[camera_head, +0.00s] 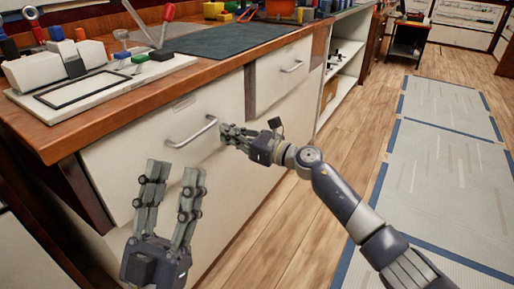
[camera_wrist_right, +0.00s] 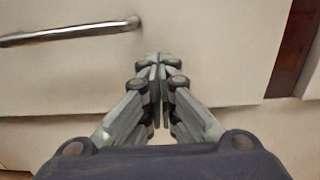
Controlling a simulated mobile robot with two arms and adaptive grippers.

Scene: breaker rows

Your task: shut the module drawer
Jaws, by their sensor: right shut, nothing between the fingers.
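The near drawer (camera_head: 158,119) has a cream front with a metal bar handle (camera_head: 192,133), under the wooden counter. It looks flush or nearly so with the cabinet; a small gap cannot be told. Which drawer is the module drawer is not marked legibly. My right gripper (camera_head: 226,133) is shut and empty, its fingertips at the drawer front just right of the handle. In the right wrist view the closed fingertips (camera_wrist_right: 158,62) are against or very close to the front, with the handle (camera_wrist_right: 70,32) at upper left. My left gripper (camera_head: 174,172) is open and empty, fingers up, in front of the cabinet.
A second drawer (camera_head: 275,85) with its own handle (camera_head: 292,67) is farther along. The counter (camera_head: 215,66) holds a white board (camera_head: 110,88), a dark mat (camera_head: 232,39) and tools. Open shelves (camera_head: 343,68) stand beyond.

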